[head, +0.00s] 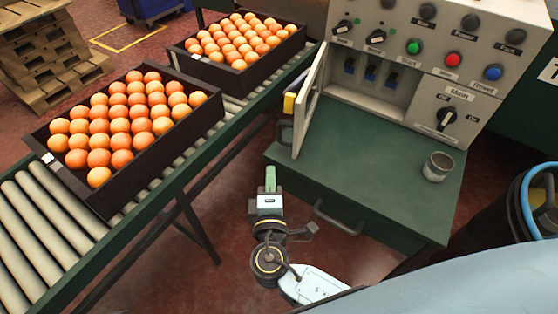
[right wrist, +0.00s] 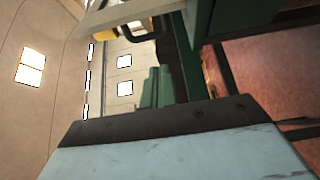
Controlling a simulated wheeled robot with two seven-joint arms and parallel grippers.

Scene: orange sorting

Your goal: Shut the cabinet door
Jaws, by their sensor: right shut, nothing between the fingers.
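The cabinet door (head: 309,103) is a pale panel hinged at the left of the opening in the grey control cabinet (head: 420,92). It stands open, swung out toward me over the green bench top. Behind it, the opening (head: 372,75) shows several blue switches. My right gripper (head: 270,180) is shut and empty, its green fingers in front of the bench's left edge, nearer to me than the door and apart from it. Its green fingers also show in the right wrist view (right wrist: 154,88). My left gripper is not in view.
The green bench (head: 370,170) bears a metal cup (head: 437,166) at its right and has a handle on its front. On the left, a roller conveyor (head: 45,225) carries two dark crates of oranges. A blue-rimmed bin (head: 526,200) stands at right.

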